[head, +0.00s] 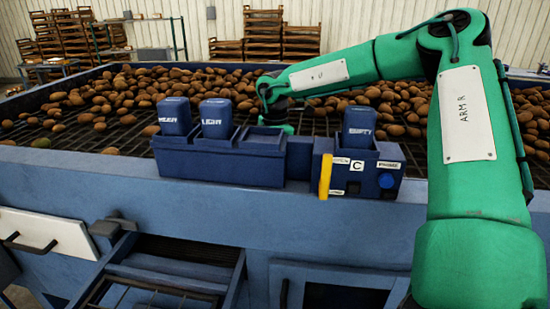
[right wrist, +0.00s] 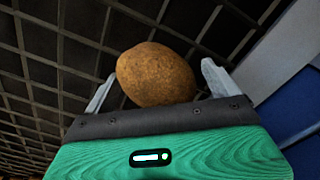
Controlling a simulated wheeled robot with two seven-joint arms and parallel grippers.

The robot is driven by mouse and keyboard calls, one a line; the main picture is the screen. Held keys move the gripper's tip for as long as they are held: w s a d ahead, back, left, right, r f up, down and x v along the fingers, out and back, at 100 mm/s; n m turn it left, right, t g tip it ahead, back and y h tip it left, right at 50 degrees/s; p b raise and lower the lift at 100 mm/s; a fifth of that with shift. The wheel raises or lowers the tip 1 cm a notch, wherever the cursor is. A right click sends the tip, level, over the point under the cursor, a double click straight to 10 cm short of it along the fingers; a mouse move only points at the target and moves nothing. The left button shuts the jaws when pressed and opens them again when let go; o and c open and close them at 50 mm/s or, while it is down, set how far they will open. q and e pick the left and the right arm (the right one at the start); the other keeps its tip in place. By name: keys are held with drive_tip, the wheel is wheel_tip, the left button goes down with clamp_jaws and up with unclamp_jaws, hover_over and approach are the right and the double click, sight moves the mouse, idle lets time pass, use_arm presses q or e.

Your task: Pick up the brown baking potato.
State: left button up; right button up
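A brown potato (right wrist: 155,74) lies between the two grey fingers of my right gripper (right wrist: 160,69) in the right wrist view, over a dark grid. The fingers are spread to either side of it. A narrow gap shows at the right finger, and the left fingertip is very close to the potato. I see no firm grip. In the head view my right arm reaches left across the grader, and its green end (head: 275,115) is partly hidden behind the blue holders. I cannot pick out this potato in the head view. My left gripper is not in view.
Many brown potatoes (head: 190,85) lie across the grader's dark grid bed (head: 75,138). On its front rim stand blue upright blocks (head: 215,118) in holders and a control box (head: 362,172) with a yellow side. Stacked wooden crates (head: 72,38) stand at the back.

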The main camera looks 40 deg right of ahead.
drive_tip(key=c, duration=1)
drive_tip(key=shift+r, duration=0.15)
drive_tip(key=shift+w+d+r+b, duration=0.1)
drive_tip(key=shift+r+b, duration=0.1)
drive_tip(key=shift+b, duration=0.15)
wheel_tip(320, 180, up, 7)
drive_tip(key=b, duration=0.4)
wheel_tip(320, 180, up, 12)
drive_tip(key=b, duration=0.3)
drive_tip(key=shift+r, duration=0.2)
